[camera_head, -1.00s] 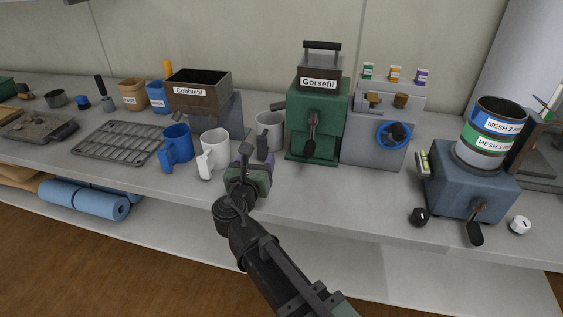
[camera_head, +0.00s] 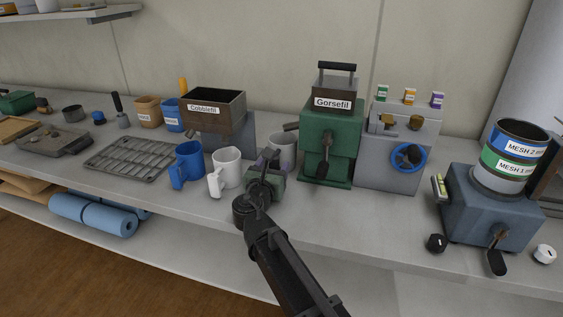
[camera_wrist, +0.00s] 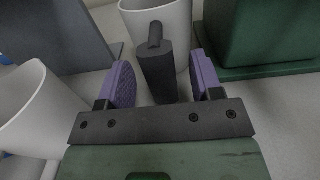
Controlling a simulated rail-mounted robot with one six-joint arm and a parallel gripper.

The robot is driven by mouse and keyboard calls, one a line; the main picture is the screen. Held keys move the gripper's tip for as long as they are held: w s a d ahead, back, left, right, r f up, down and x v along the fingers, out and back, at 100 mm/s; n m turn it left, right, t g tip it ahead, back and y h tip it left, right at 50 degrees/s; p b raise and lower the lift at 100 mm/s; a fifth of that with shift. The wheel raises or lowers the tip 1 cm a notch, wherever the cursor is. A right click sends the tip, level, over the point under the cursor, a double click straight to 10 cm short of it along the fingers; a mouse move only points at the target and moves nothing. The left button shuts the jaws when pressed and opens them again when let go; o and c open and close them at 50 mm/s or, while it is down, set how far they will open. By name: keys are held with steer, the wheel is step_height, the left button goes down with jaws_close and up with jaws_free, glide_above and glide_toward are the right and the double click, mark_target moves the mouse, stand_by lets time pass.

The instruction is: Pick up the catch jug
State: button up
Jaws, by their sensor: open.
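A pale grey jug (camera_head: 284,147), the likely catch jug, stands upright on the bench just left of the green Gorsefil machine (camera_head: 331,140). My gripper (camera_head: 262,160) is in front of it and hides its lower left part. Gaps show on both sides of the handle.
A white mug (camera_head: 228,168) stands close left of my gripper, and also shows in the wrist view (camera_wrist: 32,108). The Cobblefil hopper (camera_head: 211,108) stands behind. The bench front right of my gripper is clear.

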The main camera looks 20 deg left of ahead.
steer(key=shift+w, duration=0.75)
jaws_close()
